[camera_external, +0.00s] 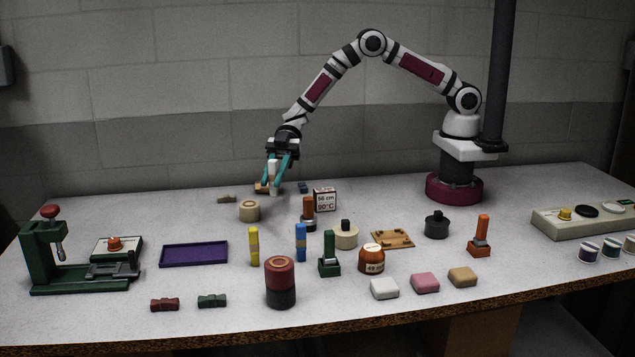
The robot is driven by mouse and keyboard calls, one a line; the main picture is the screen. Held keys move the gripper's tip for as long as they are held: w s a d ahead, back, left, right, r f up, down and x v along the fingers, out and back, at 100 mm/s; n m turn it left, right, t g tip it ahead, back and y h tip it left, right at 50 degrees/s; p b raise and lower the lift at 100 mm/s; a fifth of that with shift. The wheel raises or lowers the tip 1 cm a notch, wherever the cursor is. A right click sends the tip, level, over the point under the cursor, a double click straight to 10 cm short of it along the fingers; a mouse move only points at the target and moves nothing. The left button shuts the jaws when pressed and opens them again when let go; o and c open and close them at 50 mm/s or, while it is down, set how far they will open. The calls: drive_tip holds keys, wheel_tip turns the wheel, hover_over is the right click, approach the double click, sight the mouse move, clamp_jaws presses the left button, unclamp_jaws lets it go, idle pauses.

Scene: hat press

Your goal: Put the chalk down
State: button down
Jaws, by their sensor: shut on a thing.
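My gripper (278,172) has teal fingers and points down over the back left-middle of the table. It is shut on a white upright stick, which looks like the white chalk (274,182). The chalk's lower end is close to the table; I cannot tell whether it touches. A small tan block (261,188) shows just behind or beside the chalk. A yellow chalk-like stick (253,246) and a blue one (300,243), each with a band, stand upright nearer the front.
A round tan block (249,211) stands just in front of my gripper. A label card (325,199) is to its right. A purple tray (194,254) lies at left, near a green press (45,255). Several stamps, pots and soaps crowd the middle. Free table lies at back left.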

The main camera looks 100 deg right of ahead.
wheel_tip(320, 180, down, 10)
drive_tip(key=shift+r, duration=0.25)
drive_tip(key=shift+f, duration=0.1)
drive_tip(key=c, duration=0.7)
unclamp_jaws()
drive_tip(key=shift+c, duration=0.2)
